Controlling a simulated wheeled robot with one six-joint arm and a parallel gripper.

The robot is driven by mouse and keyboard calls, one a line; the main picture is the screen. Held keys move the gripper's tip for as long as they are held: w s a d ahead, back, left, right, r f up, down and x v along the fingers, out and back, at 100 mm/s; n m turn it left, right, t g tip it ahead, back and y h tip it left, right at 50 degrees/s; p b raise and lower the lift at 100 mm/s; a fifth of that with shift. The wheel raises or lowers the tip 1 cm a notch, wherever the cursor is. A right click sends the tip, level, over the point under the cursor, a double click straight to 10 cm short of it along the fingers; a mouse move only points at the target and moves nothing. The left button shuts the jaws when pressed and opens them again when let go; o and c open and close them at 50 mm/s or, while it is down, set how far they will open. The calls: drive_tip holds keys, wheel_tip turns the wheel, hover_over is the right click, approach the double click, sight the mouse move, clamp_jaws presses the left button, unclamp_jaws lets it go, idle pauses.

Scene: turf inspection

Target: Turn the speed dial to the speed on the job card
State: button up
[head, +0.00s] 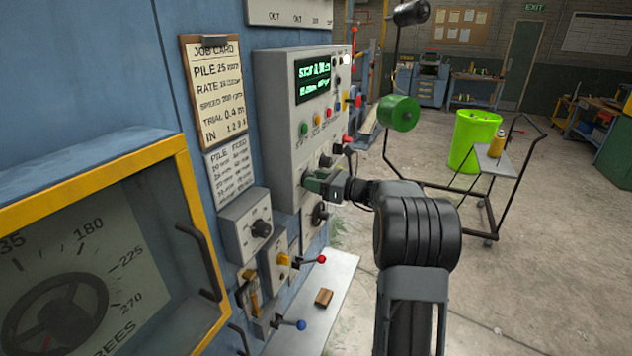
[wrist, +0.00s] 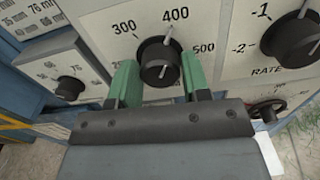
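The speed dial (wrist: 159,62) is a black round knob with a white pointer line, on a pale panel marked 300, 400 and 500. Its pointer is close to the 400 mark. My gripper (wrist: 158,72) has green fingers, one on each side of the dial, open with a small gap visible on both sides. In the head view my gripper (head: 316,184) is at the lower part of the control panel (head: 284,130) and hides the dial.
A rate knob (wrist: 292,38) is right of the dial. A smaller knob (wrist: 69,88) on a separate box is to the left. Below are a red-knobbed lever (head: 320,259) and a blue-knobbed lever (head: 300,325). A yellow-framed window (head: 185,180) stands left.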

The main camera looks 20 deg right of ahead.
drive_tip(key=c, duration=0.5)
drive_tip(key=shift+f+b, duration=0.1)
drive_tip(key=shift+b, duration=0.2)
drive_tip(key=n+b, duration=2.3)
drive_tip(key=b, duration=0.1)
drive_tip(key=shift+n, duration=0.3)
drive_tip(key=shift+n+b, duration=0.3)
drive_tip(key=shift+b, duration=0.05)
drive_tip(key=o, duration=1)
drive_tip(key=shift+c, duration=0.2)
